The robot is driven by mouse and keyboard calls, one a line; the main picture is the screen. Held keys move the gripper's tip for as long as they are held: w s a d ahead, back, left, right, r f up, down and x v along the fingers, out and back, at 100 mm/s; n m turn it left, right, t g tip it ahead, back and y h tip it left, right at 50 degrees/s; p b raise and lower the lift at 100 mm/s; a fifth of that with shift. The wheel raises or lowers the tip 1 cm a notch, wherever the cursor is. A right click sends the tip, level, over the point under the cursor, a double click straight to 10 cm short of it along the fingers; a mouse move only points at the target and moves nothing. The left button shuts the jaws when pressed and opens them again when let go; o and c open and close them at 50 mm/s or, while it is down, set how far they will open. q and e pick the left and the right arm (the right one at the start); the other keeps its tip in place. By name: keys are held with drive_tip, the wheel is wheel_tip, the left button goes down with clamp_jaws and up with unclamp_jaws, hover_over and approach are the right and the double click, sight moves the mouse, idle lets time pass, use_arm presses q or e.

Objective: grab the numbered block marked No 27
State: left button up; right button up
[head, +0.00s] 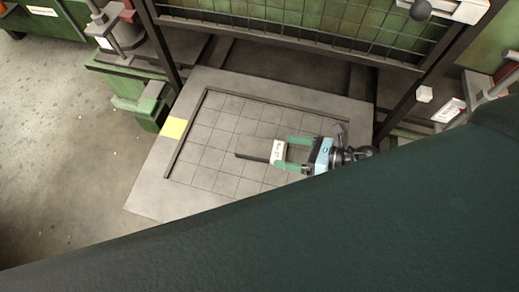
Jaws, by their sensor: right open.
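The numbered block (256,149) is a dark grey bar lying on the gridded plate (215,146), with a white label (278,151) on its right end. The label's writing is too small to read with certainty. My right gripper (281,153) comes in from the right with its two green fingers apart. The fingers point left at the labelled end, one above and one below it in the picture. I cannot tell whether they touch the block. My left gripper is not in view.
A wire-mesh guard (300,28) in a dark frame stands behind the plate. Green machinery (140,95) is at the upper left. A yellow patch (174,128) marks the plate's left edge. The grid left of the block is clear. A large dark green shape covers the lower right.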

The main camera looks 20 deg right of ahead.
sight(265, 148)
drive_tip(key=n, duration=0.1)
drive_tip(key=w+d+f+n+g, duration=0.1)
drive_tip(key=n, duration=0.1)
drive_tip(key=n+b, duration=0.1)
drive_tip(key=shift+w+d+f+n+g, duration=0.2)
drive_tip(key=shift+f+n+g, duration=0.1)
drive_tip(key=shift+g, duration=0.1)
drive_tip(key=shift+w+d+n, duration=0.2)
drive_tip(key=shift+n, duration=0.4)
drive_tip(key=shift+w+a+f, duration=0.15)
drive_tip(key=shift+w+a, duration=0.15)
drive_tip(key=shift+a, duration=0.1)
drive_tip(key=shift+s+p+x, duration=0.15)
drive_tip(key=shift+p+x, duration=0.05)
drive_tip(key=shift+x, duration=1.5)
drive_tip(key=shift+s+p+x, duration=0.15)
drive_tip(key=shift+x, duration=1.55)
drive_tip(key=shift+a+f, duration=0.15)
drive_tip(key=c, duration=1.3)
drive_tip(key=shift+c, duration=0.2)
